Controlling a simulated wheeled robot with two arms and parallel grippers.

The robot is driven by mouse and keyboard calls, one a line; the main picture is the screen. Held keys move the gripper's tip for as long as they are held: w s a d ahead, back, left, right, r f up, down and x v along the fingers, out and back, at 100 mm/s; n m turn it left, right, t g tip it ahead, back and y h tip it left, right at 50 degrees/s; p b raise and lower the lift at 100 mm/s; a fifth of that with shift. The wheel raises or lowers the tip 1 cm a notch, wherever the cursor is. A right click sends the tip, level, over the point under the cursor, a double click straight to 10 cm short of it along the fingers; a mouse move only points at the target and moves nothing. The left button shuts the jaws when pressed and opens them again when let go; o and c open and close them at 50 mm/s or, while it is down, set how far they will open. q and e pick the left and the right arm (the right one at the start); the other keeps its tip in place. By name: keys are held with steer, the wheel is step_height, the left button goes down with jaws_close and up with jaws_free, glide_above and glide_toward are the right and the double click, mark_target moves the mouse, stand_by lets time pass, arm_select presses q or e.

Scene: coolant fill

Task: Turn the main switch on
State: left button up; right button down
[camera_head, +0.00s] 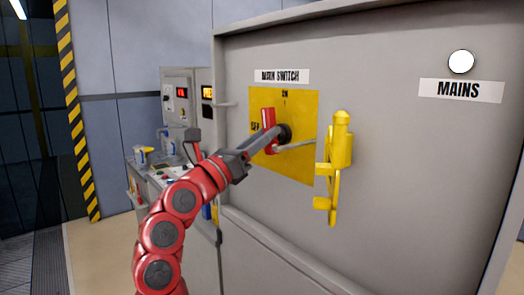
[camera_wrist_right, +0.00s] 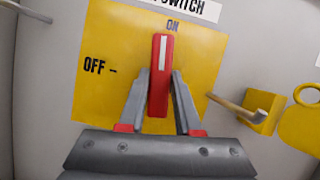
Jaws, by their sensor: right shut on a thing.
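The main switch handle (camera_head: 268,118) is red and stands out from a yellow plate (camera_head: 300,105) on the grey cabinet. In the right wrist view the handle (camera_wrist_right: 160,70) has a white stripe and points up, its tip just below the ON mark (camera_wrist_right: 172,25). The OFF mark (camera_wrist_right: 98,66) is to its left. My right gripper (camera_head: 268,138) is shut on the handle, with one finger on each side of its lower part in the wrist view (camera_wrist_right: 159,95). The fingers partly hide the switch's base. My left gripper is not in view.
A yellow latch (camera_head: 341,145) sticks out right of the plate, with a thin rod beside it. A white round lamp (camera_head: 461,61) sits above the MAINS label (camera_head: 460,91). A console (camera_head: 160,175) stands behind my arm at the left.

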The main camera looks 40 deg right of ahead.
steer(key=m+g+b, duration=0.1)
steer(key=m, duration=0.2)
steer(key=shift+g, duration=0.3)
steer(key=shift+r, duration=0.1)
steer(key=c, duration=0.9)
jaws_free()
steer(key=o, duration=0.3)
steer(key=shift+d, duration=0.25)
steer(key=shift+a, duration=0.1)
steer(key=shift+a, duration=0.1)
steer(key=b+v, duration=0.2)
steer(key=v, duration=1.5)
steer(key=shift+f+b, duration=0.3)
